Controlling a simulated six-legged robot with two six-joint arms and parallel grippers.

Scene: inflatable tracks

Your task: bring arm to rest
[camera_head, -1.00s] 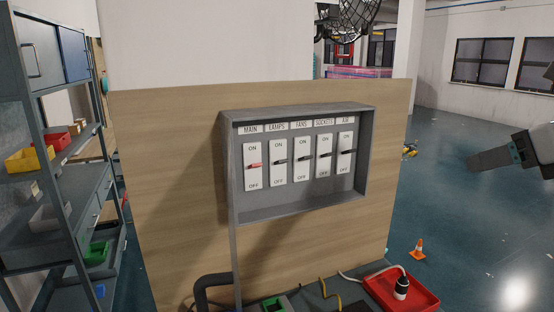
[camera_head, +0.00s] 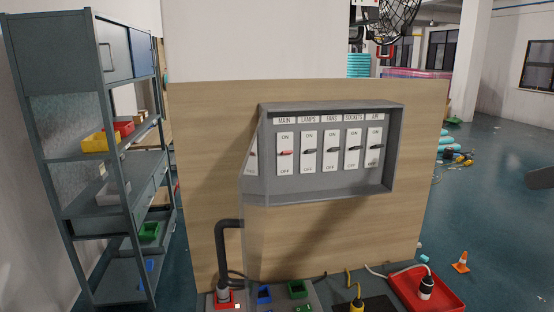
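A grey switch box (camera_head: 330,190) is fixed to a wooden panel (camera_head: 420,150) in front of me. It holds a row of switches labelled MAIN, LAMPS, FANS, SOCKETS and AIR. The MAIN switch (camera_head: 286,153) has a red lever; the others have dark levers. A see-through pane (camera_head: 253,185) stands out at the box's left side. The dark tip of my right gripper (camera_head: 540,178) shows at the right edge, well apart from the box; too little shows to tell its opening. My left gripper is not in view.
A grey shelf unit (camera_head: 88,160) with coloured bins stands at the left. Below the box are plugs, cables and a red tray (camera_head: 440,290). An orange cone (camera_head: 461,262) stands on the floor at the right, where the floor is mostly clear.

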